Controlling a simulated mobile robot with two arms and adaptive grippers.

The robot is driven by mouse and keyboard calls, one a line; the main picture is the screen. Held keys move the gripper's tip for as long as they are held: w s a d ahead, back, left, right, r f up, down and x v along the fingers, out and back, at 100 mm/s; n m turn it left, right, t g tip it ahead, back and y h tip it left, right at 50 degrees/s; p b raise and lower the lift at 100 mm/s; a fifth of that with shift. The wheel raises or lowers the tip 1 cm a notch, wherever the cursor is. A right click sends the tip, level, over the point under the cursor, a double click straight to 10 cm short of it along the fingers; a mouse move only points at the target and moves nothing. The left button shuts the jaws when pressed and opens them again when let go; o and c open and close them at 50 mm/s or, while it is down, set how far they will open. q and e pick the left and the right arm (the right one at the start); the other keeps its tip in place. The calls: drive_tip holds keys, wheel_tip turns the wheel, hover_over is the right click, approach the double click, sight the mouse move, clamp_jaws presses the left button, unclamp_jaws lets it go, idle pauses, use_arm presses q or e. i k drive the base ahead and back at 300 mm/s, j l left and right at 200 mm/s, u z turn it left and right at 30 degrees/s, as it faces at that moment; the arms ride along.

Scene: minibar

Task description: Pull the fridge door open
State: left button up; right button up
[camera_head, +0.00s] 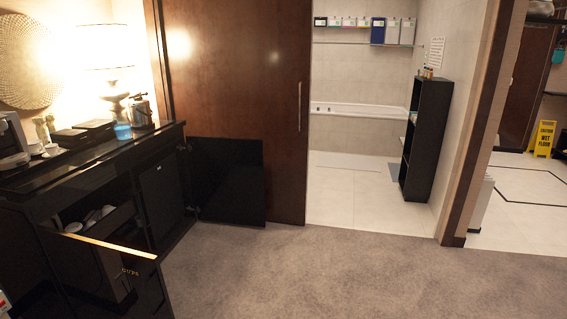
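A dark cabinet (60,184) stands along the left side. In its right-hand compartment is a dark, flat-fronted panel (160,198) that looks like the fridge door, and it appears closed. A black cabinet door (228,182) with visible hinges stands swung open to the right of that compartment, in front of the brown sliding door. No handle on the fridge front can be made out in the dark. Neither of my grippers is in view.
A front panel with a light top edge (110,246) juts out at lower left, with white cups (90,218) behind it. A lamp (115,90) and coffee machine (12,140) stand on top. The carpet (340,270) is clear. A black shelf (427,135) stands beyond the doorway.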

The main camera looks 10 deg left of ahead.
sight(159, 194)
drive_tip(key=i+l, duration=0.1)
drive_tip(key=i, duration=0.8)
drive_tip(key=i+u, duration=0.1)
drive_tip(key=i, duration=0.8)
